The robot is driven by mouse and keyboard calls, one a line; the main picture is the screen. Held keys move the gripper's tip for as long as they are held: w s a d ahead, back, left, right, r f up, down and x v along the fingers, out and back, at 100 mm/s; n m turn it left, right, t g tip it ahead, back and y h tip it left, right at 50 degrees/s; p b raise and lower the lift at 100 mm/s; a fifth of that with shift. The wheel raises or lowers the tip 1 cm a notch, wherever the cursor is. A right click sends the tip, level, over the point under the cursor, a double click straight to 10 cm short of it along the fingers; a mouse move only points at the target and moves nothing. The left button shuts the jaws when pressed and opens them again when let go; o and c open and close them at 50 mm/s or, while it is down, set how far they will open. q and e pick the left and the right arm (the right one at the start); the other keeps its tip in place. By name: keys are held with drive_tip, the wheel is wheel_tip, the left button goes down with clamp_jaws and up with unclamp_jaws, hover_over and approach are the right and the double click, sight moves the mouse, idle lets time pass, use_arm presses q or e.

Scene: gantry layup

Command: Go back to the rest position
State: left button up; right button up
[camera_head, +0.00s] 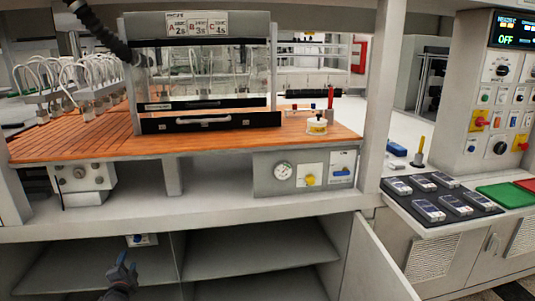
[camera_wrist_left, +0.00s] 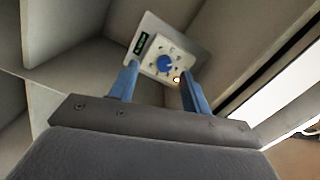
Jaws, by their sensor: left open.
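My left gripper (camera_head: 122,267) is low at the left of the head view, in front of the open cabinet under the bench. In the left wrist view its two blue fingers (camera_wrist_left: 158,80) are apart with nothing between them. A small white control box (camera_head: 142,240) with a blue knob (camera_wrist_left: 165,63) is mounted inside the cabinet. In the wrist view it lies beyond the fingertips, and a gap to it cannot be judged. My right gripper is not in view.
The cabinet shelf (camera_head: 260,250) looks empty, and an open door (camera_head: 385,265) stands at its right. Above are an orange slatted worktop (camera_head: 85,145) and a clear-fronted chamber (camera_head: 200,75). A black mat (camera_head: 440,215) with several grey devices lies at the right beside a green pad (camera_head: 505,196).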

use_arm(q)
drive_tip(key=s+d+f+n+g+h+p, duration=0.2)
drive_tip(key=s+d+n+g+h, duration=0.3)
drive_tip(key=s+d, duration=1.2)
drive_tip(key=s+d+f+n+g+h+p, duration=0.15)
drive_tip(key=s+d+n+g, duration=0.45)
drive_tip(key=s+d, duration=1.15)
drive_tip(key=s+d+f+m+g+p, duration=0.1)
drive_tip(key=s+d+g, duration=0.1)
drive_tip(key=s, duration=0.4)
drive_tip(key=s+d+f+m+g+p, duration=0.1)
drive_tip(key=s+f, duration=0.1)
drive_tip(key=s, duration=0.4)
drive_tip(key=shift+d+g+p, duration=0.35)
drive_tip(key=shift+d+g, duration=0.05)
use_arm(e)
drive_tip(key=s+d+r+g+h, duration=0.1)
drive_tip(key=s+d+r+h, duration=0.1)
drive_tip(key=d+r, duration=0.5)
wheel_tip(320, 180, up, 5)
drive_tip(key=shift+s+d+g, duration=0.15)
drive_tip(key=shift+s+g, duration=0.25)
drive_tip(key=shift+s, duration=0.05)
